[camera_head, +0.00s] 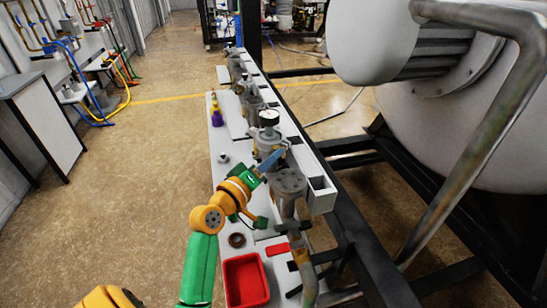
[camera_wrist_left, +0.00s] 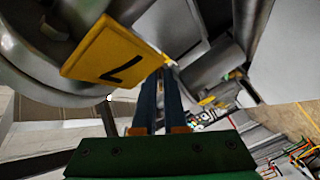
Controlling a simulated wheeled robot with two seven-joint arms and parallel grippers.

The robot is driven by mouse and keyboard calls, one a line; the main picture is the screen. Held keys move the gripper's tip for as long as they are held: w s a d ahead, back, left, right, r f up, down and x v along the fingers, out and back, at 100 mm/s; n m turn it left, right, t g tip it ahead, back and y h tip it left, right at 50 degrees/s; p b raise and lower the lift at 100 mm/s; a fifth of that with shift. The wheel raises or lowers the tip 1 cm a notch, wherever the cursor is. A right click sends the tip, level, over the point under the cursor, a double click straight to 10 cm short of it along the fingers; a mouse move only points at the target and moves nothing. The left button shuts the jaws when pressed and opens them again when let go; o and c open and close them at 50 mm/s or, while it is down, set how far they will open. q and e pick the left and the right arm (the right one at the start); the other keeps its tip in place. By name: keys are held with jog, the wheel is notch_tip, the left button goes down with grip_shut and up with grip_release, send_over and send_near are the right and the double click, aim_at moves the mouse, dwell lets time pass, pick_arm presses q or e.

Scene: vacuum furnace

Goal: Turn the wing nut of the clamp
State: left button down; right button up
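My left arm comes up from the bottom of the head view, and its gripper (camera_head: 271,160) has its blue fingers against the valve and pipe assembly (camera_head: 266,142) below the round gauge (camera_head: 269,118). In the left wrist view the two blue fingers (camera_wrist_left: 162,76) run close together, with their tips among grey metal parts. Whether anything lies between the tips is too small to tell. The clamp and its wing nut cannot be made out clearly; the fingers cover part of that spot. A yellow tag (camera_wrist_left: 115,50) with a black mark hangs beside the fingers. My right gripper is out of view.
A red tray (camera_head: 246,281) and a brown ring (camera_head: 237,240) lie on the white bench near my arm. A purple-and-yellow bottle (camera_head: 217,113) stands further back. A dark frame (camera_head: 350,225) and a large vessel (camera_head: 460,120) bound the right side.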

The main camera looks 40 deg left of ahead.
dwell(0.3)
pick_arm(q)
jog(key=shift+m, duration=0.3)
jog(key=shift+f+m, duration=0.1)
jog(key=shift+m, duration=0.5)
jog(key=m, duration=0.3)
jog(key=shift+m, duration=0.3)
jog(key=m+p, duration=0.1)
jog(key=m, duration=0.4)
jog(key=shift+m, duration=0.4)
jog(key=c, duration=1)
grip_release()
